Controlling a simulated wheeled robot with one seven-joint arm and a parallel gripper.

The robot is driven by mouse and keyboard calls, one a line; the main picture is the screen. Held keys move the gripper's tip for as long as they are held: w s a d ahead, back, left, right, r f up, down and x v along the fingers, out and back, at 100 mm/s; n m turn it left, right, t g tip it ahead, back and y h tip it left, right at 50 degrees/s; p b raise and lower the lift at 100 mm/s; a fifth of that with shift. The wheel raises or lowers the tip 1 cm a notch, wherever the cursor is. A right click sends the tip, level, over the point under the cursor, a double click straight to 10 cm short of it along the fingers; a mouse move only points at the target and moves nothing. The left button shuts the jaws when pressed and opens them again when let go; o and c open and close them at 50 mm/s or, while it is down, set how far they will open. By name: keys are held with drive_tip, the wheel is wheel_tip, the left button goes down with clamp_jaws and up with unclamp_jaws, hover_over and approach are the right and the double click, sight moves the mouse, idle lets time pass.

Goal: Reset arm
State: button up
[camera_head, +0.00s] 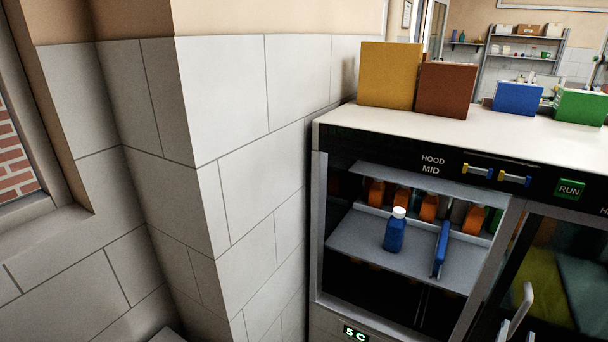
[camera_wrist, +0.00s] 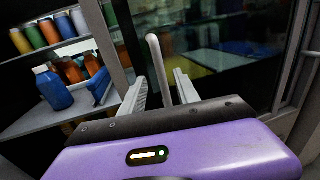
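My gripper (camera_wrist: 159,80) shows in the wrist view with its two pale fingers apart and nothing clamped between them. A white upright door handle (camera_wrist: 157,62) appears between the fingers, with gaps on both sides; I cannot tell how far ahead it is. A handle (camera_head: 521,308) also shows at the lower right of the head view, on the dark glass door.
The cabinet (camera_head: 318,230) has an open bay with a blue bottle (camera_head: 395,232) on a shelf (camera_head: 352,240), beside a blue upright panel (camera_head: 440,250). Orange bottles stand behind. Coloured boxes (camera_head: 390,75) sit on top. A tiled wall (camera_head: 225,100) stands close on the left.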

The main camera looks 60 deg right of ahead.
drive_tip(key=w+a+m+t+y, duration=0.8)
drive_tip(key=w+a+m+t, duration=0.4)
drive_tip(key=w+a, duration=0.75)
drive_tip(key=a+r+m+t+y, duration=0.2)
drive_tip(key=a+r+y, duration=0.3)
drive_tip(key=a, duration=0.6)
drive_tip(key=a+r+m+t+y, duration=0.2)
drive_tip(key=a+r+t+y, duration=0.1)
drive_tip(key=a, duration=0.9)
drive_tip(key=shift+s+a+r+m+y, duration=0.2)
drive_tip(key=shift+r+m+y, duration=0.1)
drive_tip(key=shift+r+y, duration=0.6)
